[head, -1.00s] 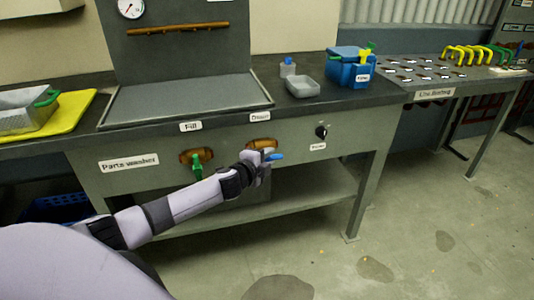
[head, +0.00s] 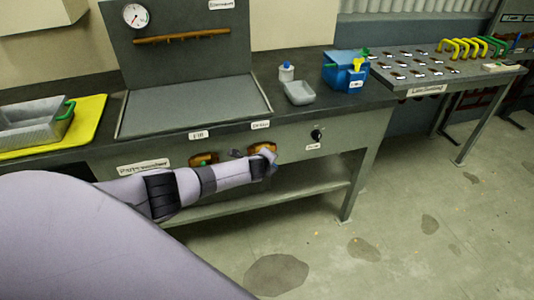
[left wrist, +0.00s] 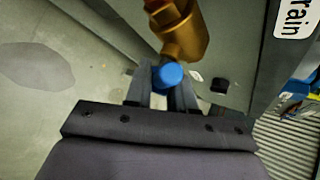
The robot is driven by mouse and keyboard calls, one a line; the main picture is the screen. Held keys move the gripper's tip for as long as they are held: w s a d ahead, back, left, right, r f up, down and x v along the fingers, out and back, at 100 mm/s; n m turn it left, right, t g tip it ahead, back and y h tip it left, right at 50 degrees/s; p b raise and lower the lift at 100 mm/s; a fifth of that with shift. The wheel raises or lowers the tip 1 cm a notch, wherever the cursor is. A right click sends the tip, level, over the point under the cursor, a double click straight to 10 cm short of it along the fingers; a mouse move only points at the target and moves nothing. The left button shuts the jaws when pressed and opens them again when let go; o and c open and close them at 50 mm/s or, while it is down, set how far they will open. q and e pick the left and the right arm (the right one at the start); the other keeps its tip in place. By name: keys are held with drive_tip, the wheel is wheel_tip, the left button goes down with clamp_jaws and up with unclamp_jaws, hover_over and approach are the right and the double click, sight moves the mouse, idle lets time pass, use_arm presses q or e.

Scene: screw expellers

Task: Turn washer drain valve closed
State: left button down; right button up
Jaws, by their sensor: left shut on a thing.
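The brass drain valve (head: 262,148) sits on the front of the parts washer, below its small label. In the left wrist view the brass valve body (left wrist: 185,35) is at the top centre, with the "Drain" label (left wrist: 295,17) at the upper right. Its blue handle (left wrist: 168,74) lies between the fingers of my left gripper (left wrist: 160,88), which is shut on it. In the head view my left gripper (head: 268,162) is at the valve, and the blue handle is hidden there. My right gripper is not in view.
The fill valve (head: 203,159) is left of the drain valve, partly behind my left arm. A black knob (head: 317,135) is to the right. A lower shelf (head: 315,186) runs beneath. The floor in front is clear apart from dark stains.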

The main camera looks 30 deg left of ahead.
use_arm(q)
drive_tip(key=shift+w+r+m+g+y, duration=0.15)
drive_tip(key=shift+m+g+y, duration=0.25)
drive_tip(key=shift+g, duration=0.2)
drive_tip(key=shift+f+m+g+y+b, duration=0.2)
drive_tip(key=shift+m+g+y+b, duration=0.25)
drive_tip(key=shift+g+b, duration=0.2)
drive_tip(key=m+g+y+b, duration=0.1)
drive_tip(key=g+y+b, duration=0.1)
drive_tip(key=b, duration=0.3)
drive_tip(key=shift+f+m, duration=0.15)
drive_tip(key=shift+m, duration=0.1)
drive_tip(key=shift+r+m+g+y+b, duration=0.3)
drive_tip(key=shift+g+y+b, duration=0.25)
drive_tip(key=shift+b, duration=0.7)
